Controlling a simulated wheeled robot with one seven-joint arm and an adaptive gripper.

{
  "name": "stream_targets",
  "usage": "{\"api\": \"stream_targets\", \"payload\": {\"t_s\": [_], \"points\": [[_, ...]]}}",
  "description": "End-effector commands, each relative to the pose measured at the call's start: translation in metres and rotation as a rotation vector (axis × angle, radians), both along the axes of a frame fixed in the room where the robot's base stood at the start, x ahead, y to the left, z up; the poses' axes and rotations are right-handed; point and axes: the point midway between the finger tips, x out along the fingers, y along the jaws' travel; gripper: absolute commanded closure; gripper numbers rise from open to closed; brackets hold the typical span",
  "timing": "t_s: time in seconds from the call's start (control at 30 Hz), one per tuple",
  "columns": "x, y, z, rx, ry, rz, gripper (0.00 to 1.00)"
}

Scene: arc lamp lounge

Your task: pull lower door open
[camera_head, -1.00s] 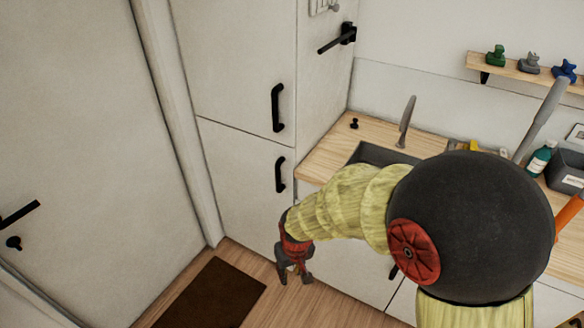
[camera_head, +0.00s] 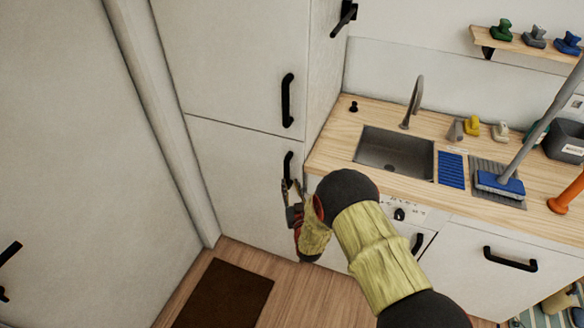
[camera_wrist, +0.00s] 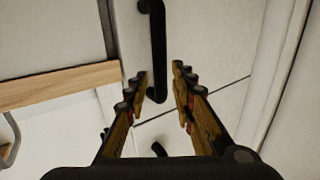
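The lower door (camera_head: 235,185) is a white cabinet door and looks closed, below a seam with the upper door. Its black vertical handle (camera_head: 288,168) is near the door's right edge. My gripper (camera_head: 291,184) is at the lower end of this handle. In the wrist view my gripper (camera_wrist: 160,76) is open, with one finger on each side of the lower handle (camera_wrist: 157,50), as the picture lines up. I cannot tell whether the fingers reach around it or stop short. No finger visibly clamps it.
The upper door (camera_head: 225,60) has its own black handle (camera_head: 287,100). A wooden counter (camera_head: 330,150) with a sink (camera_head: 395,150) stands to the right. A brown mat (camera_head: 225,295) lies on the floor in front. Another white door (camera_head: 60,150) is at the left.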

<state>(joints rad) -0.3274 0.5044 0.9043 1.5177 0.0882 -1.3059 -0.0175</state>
Motion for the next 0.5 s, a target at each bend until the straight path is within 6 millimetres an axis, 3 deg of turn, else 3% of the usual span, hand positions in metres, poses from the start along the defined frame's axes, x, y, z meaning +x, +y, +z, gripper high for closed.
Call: {"api": "stream_targets", "payload": {"t_s": [0.17, 0.5], "points": [[0.006, 0.001, 0.015, 0.012, -0.054, -0.002, 0.75], [0.053, 0.012, 0.013, 0.012, -0.052, -0.002, 0.75]]}}
